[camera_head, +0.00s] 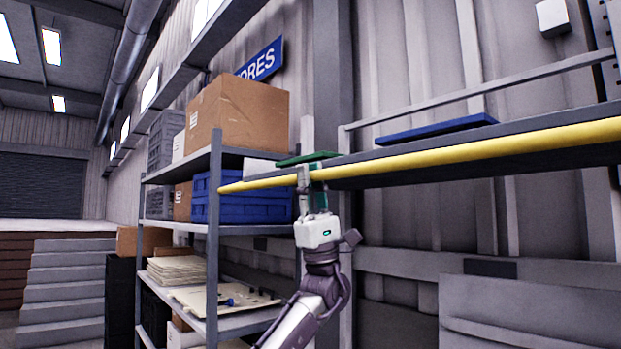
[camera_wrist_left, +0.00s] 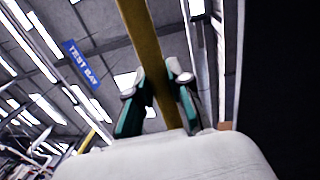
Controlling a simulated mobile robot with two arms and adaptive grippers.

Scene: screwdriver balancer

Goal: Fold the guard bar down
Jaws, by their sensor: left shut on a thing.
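The yellow guard bar (camera_head: 450,153) runs nearly level along the front edge of a grey shelf, from the right edge of the head view to a free end at the left. My left gripper (camera_head: 304,178) reaches up from below and is shut on the bar a short way in from that end. In the left wrist view the bar (camera_wrist_left: 140,35) passes between the two green-padded fingers of the gripper (camera_wrist_left: 155,85). The fingertips are partly hidden around the bar in the head view. My right gripper is not in view.
A blue panel (camera_head: 437,130) lies on the shelf behind the bar. A grey rack (camera_head: 214,230) at the left holds a cardboard box (camera_head: 240,115), a blue crate (camera_head: 250,207) and flat sheets (camera_head: 177,270). Its front post stands close to the bar's free end.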

